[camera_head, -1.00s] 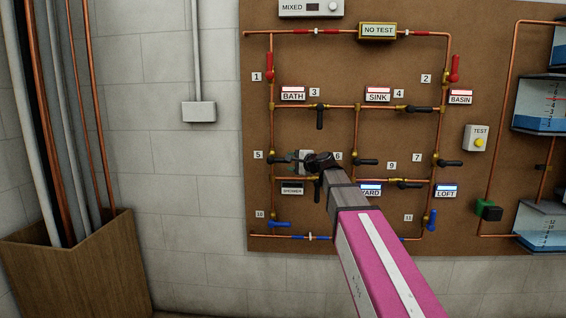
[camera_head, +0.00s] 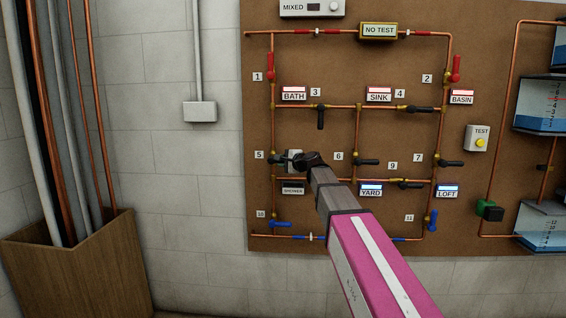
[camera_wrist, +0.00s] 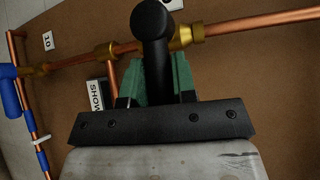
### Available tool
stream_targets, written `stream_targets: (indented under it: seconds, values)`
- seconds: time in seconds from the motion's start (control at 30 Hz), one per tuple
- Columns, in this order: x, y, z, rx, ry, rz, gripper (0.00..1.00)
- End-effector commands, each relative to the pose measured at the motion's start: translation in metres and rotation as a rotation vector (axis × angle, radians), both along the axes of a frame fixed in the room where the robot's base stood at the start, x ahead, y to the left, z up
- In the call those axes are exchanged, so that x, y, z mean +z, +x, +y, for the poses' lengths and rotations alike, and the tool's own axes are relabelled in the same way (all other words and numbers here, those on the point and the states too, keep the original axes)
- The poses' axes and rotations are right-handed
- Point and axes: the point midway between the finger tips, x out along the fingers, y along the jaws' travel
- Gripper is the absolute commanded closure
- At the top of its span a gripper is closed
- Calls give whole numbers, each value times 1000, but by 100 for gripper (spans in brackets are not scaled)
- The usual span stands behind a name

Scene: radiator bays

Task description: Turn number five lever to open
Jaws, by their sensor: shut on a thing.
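The number five lever is a black handle at the left pipe of the board, beside the "5" label (camera_head: 258,155). In the head view my gripper (camera_head: 284,160) is at that lever and covers most of it. In the wrist view the black lever (camera_wrist: 153,50) stands between the green-padded fingers of my gripper (camera_wrist: 160,80), which is shut on it. A brass valve fitting (camera_wrist: 190,33) on the copper pipe shows behind the lever. The lever's exact angle is hard to tell in the head view.
The SHOWER label (camera_head: 293,190) and a blue lever (camera_head: 280,224) by label 10 are just below. The number six lever (camera_head: 368,162) is to the right, and the number three lever (camera_head: 320,118) is above. A wooden pipe box (camera_head: 80,265) stands at the left.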

Motion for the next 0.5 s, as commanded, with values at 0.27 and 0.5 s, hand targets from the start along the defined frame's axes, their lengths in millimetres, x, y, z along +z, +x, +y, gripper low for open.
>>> stream_targets:
  seconds: [0.27,0.5]
  values:
    - [3,0,0,0,-56,1,100]
    - [11,1,2,1,-212,6,100]
